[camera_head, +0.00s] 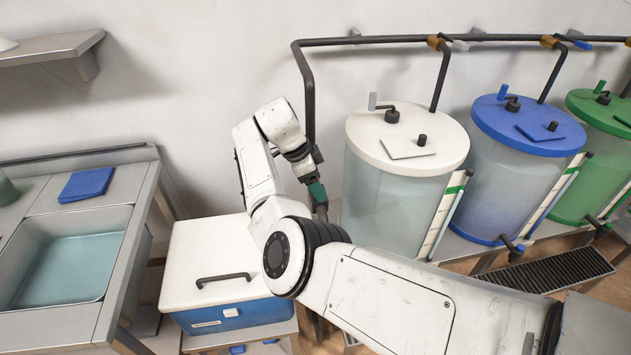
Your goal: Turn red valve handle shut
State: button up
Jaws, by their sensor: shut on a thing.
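My gripper (318,196) is at the end of my white arm, low beside the dark vertical pipe (308,95) at the wall, between the white-lidded box and the white-lidded tank. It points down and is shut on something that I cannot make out. A teal-green part shows at the gripper. No red valve handle can be seen in this view; my arm and gripper cover part of the area around the pipe's lower end.
The white-lidded tank (385,205) stands just right of my gripper, then blue-lidded (510,165) and green-lidded (600,125) tanks. A blue box with a white lid (212,255) is below left. A sink (70,262) stands at the left. Pipes run along the wall above.

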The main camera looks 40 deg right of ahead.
jog(key=shift+n, duration=0.3)
jog(key=n+t+p, duration=0.1)
jog(key=n+p, duration=0.1)
jog(key=n, duration=0.1)
jog(key=shift+s+r+h, duration=0.15)
jog(key=shift+h, duration=0.25)
jog(key=n+t+p, duration=0.1)
jog(key=n+t, duration=0.1)
jog(key=n, duration=0.3)
jog(key=shift+s, duration=0.1)
jog(key=n+t, duration=0.1)
jog(key=n, duration=0.1)
jog(key=n+t, duration=0.1)
jog(key=n, duration=0.2)
jog(key=shift+s+y, duration=0.1)
jog(key=shift+y, duration=0.2)
jog(key=shift+d+n+t+y, duration=0.1)
jog(key=shift+n+t+y, duration=0.5)
jog(key=shift+n, duration=1.5)
jog(key=o, duration=1.1)
jog(key=shift+c, duration=0.2)
jog(key=shift+s, duration=0.1)
jog(key=b+v, duration=0.1)
jog(key=v, duration=0.9)
jog(key=shift+r+b, duration=0.3)
